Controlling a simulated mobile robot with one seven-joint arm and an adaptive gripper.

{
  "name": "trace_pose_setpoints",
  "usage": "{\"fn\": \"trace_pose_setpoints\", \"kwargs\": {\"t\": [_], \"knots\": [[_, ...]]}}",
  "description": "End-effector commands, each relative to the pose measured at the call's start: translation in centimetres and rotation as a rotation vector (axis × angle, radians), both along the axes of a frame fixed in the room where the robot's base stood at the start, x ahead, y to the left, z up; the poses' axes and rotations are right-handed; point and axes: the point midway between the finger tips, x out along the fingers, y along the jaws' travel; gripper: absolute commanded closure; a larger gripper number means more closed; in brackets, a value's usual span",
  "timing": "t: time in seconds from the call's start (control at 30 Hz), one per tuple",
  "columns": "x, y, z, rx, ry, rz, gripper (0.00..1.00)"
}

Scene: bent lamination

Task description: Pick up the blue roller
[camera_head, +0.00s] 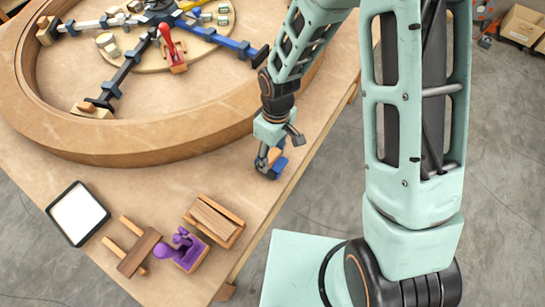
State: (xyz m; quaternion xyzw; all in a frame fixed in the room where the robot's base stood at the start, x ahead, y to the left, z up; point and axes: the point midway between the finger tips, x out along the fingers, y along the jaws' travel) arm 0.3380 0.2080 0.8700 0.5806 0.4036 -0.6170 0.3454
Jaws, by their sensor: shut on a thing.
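The blue roller (278,167) is at the right edge of the wooden table, just outside the large curved wooden ring. Only part of its blue body shows. My gripper (268,158) reaches down over it from above and is shut on it. The fingers hide part of the roller. I cannot tell whether the roller touches the table or is slightly above it.
The curved wooden ring (150,146) with several clamp arms fills the back of the wooden table (120,180). A white-screened tablet (78,214), a brown wooden tool (138,252), a purple plane (184,251) and a slatted wooden box (214,220) lie at the front corner.

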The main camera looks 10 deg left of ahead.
Motion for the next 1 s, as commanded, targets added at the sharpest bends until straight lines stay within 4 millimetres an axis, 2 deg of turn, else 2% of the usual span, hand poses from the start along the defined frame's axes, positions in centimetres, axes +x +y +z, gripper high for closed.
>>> {"fn": "trace_pose_setpoints", "kwargs": {"t": [0.03,0.1,0.37,0.57,0.73,1.0], "knots": [[0.0,0.0,0.0,0.000,0.000,0.000,0.73],[0.0,0.0,0.0,0.000,0.000,0.000,0.80],[0.0,0.0,0.1,0.001,0.000,0.000,0.80],[0.1,0.0,1.1,0.001,-0.002,-0.001,0.80],[0.1,0.1,3.5,0.002,-0.004,0.000,0.80],[-3.9,1.9,8.4,0.003,-0.006,0.002,0.80]]}}
